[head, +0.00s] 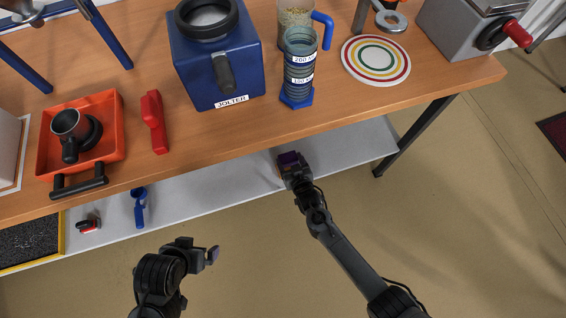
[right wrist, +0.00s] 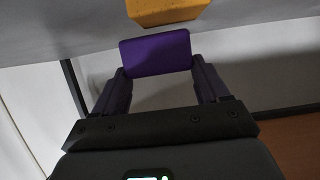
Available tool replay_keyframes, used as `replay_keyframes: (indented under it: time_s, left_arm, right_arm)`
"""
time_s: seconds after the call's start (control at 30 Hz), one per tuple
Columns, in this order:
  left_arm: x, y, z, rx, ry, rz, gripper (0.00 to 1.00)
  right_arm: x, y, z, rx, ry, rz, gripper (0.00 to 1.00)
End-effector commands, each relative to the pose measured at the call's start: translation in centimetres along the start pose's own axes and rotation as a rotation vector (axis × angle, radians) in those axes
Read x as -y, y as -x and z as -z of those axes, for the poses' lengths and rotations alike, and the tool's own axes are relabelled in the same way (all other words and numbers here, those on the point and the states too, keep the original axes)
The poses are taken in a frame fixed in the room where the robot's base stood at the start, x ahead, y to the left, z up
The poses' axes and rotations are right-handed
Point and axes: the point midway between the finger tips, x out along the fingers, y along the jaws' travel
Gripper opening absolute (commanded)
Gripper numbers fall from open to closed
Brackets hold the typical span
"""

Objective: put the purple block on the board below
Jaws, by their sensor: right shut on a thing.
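The purple block (right wrist: 155,53) is between the two fingers of my right gripper (right wrist: 157,85), which is shut on it. In the head view the block (head: 289,158) shows as a small dark purple patch at the tip of my right gripper (head: 292,168), near the table's front edge. The pale board below (head: 345,143) runs under the table, and the gripper appears over it; I cannot tell whether the block touches it. My left gripper (head: 212,254) is at lower left, away from the board; its jaw opening is unclear.
A yellow-orange block (right wrist: 168,10) is just beyond the purple block in the right wrist view. A blue scoop (head: 139,207) and a red-black item (head: 88,223) lie on the board's left part. The wooden table (head: 215,125) overhangs the board; a dark leg (head: 415,137) stands at right.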

Motion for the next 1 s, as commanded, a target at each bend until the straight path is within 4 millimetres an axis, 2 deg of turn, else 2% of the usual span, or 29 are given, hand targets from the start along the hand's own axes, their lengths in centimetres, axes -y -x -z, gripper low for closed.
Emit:
replay_keyframes:
  time_s: [1.0]
  left_arm:
    - [0.0, 0.4, 0.2, 0.0, 0.003, -0.002, 1.0]
  right_arm:
    - [-12.2, -0.3, -0.6, -0.001, 0.002, -0.002, 0.38]
